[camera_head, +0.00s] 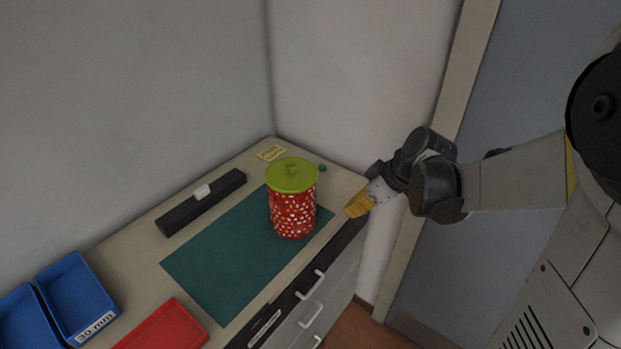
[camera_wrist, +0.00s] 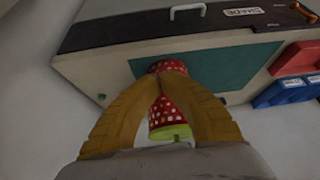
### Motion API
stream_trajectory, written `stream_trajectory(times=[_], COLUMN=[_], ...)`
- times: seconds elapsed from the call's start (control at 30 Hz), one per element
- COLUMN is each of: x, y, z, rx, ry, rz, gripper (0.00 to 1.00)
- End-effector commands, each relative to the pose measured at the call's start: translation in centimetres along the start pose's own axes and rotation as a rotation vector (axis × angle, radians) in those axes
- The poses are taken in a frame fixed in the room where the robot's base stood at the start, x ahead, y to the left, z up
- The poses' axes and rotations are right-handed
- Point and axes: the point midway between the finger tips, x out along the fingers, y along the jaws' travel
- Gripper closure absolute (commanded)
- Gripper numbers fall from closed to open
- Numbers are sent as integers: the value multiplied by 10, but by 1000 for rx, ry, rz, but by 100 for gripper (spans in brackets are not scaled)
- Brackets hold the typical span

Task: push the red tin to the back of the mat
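The red tin (camera_head: 292,212) with white spots and a lime-green lid (camera_head: 292,174) stands upright on the dark green mat (camera_head: 215,270), toward the mat's right end. My gripper (camera_head: 353,210), with yellow fingers, is to the right of the tin in the head view, with a gap between them. In the wrist view the fingertips (camera_wrist: 168,68) meet with nothing held between them. The red tin (camera_wrist: 168,103) shows beyond and between the fingers, partly hidden by them. The mat (camera_wrist: 245,68) shows behind it.
A black bar (camera_head: 180,217) with a white piece (camera_head: 201,192) lies along the mat's far side. A yellow card (camera_head: 271,153) and a small green object (camera_head: 322,168) lie near the wall corner. Blue bins (camera_head: 75,296) and a red tray (camera_head: 165,330) are at lower left.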

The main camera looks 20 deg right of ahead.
Motion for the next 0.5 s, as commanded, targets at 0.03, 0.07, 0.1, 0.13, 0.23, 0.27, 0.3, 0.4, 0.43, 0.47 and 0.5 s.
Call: stream_trajectory(times=[0.03,0.07,0.1,0.13,0.23,0.27,0.3,0.4,0.43,0.47,0.5], x=[4,7,12,17,36,42,52,74,80,86,95], y=[1,0,0,0,0,0,0,0,0,0,0], z=[1,1,1,1,2,2,2,2,2,2,2], rx=[-3,-4,-5,-5,-5,-6,-6,-5,-5,-4,-4], ry=[1,1,1,1,0,0,0,-1,-1,0,0], rz=[-2,-2,-2,-2,-1,-1,-2,-1,-1,-1,0], gripper=[100,100,100,100,100,100,100,100,100,100,100])
